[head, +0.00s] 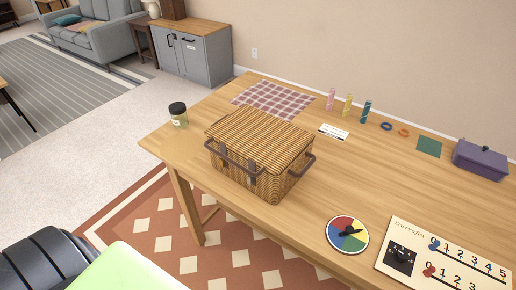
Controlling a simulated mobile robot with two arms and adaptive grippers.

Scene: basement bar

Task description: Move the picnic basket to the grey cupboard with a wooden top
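The picnic basket (260,150) is woven tan wicker with a closed lid and dark brown handles at its sides. It stands upright on the wooden table (330,190), near the front edge and toward the left end. The grey cupboard (192,55) with a wooden top (190,26) stands against the wall at the back left, beyond the table. Part of its top shows bare, and a dark brown object (172,9) stands on its back left part. Neither of my grippers shows in the head view.
A sofa (95,35) stands at the back left. Carpet between table and cupboard looks clear.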

